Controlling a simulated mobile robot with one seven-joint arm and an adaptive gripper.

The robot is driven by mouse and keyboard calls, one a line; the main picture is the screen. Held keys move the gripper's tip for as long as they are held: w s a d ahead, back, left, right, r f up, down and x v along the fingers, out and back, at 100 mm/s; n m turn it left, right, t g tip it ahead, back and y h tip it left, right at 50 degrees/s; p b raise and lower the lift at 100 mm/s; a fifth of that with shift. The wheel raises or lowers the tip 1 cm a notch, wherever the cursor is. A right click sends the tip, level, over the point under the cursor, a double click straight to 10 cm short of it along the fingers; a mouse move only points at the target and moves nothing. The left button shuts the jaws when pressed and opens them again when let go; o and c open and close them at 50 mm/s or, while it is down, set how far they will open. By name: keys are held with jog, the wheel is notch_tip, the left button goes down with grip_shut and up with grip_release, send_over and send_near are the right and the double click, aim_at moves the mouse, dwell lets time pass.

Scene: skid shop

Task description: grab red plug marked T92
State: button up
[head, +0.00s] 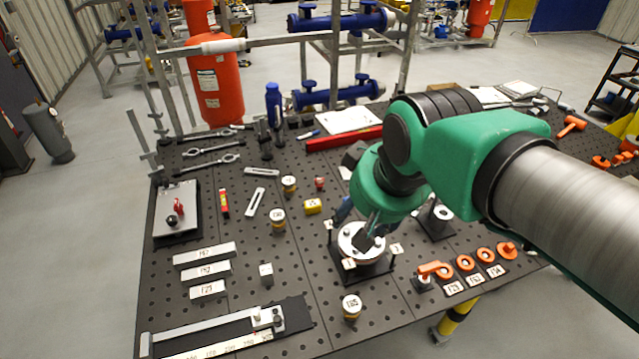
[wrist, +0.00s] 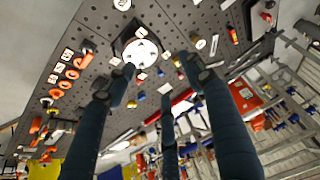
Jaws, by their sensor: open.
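A small red plug (head: 319,183) stands on the dark perforated table, just behind a yellow block (head: 312,206). Its marking is too small to read. My gripper (head: 358,224) is open, with its dark fingers pointing down above a round white flange (head: 349,236) on a black stand, to the right of and nearer than the plug. In the wrist view, the spread fingers of my gripper (wrist: 158,78) show no object between them in their grip. I cannot pick out the plug with certainty in that view.
Orange rings (head: 465,263) and labels lie at the front right. A metal slide (head: 205,334) lies at the front left.

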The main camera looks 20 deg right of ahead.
jog(key=w+d+r+g+p, duration=0.1)
jog(key=w+r+p, duration=0.1)
jog(key=w, duration=0.6)
jog(key=w+d+r+p, duration=0.1)
jog(key=w+r+p, duration=0.1)
jog(key=w, duration=0.6)
jog(key=g+p, duration=0.4)
jog(key=p, duration=0.8)
send_over(319, 179)
notch_tip(319, 179, down, 29)
jog(key=shift+d+r, duration=0.1)
jog(key=shift+d, duration=0.05)
jog(key=shift+f+p, duration=0.35)
jog(key=shift+f, duration=3.95)
jog(key=shift+m, duration=0.3)
jog(key=shift+f+p, duration=0.75)
jog(key=shift+f, duration=1.85)
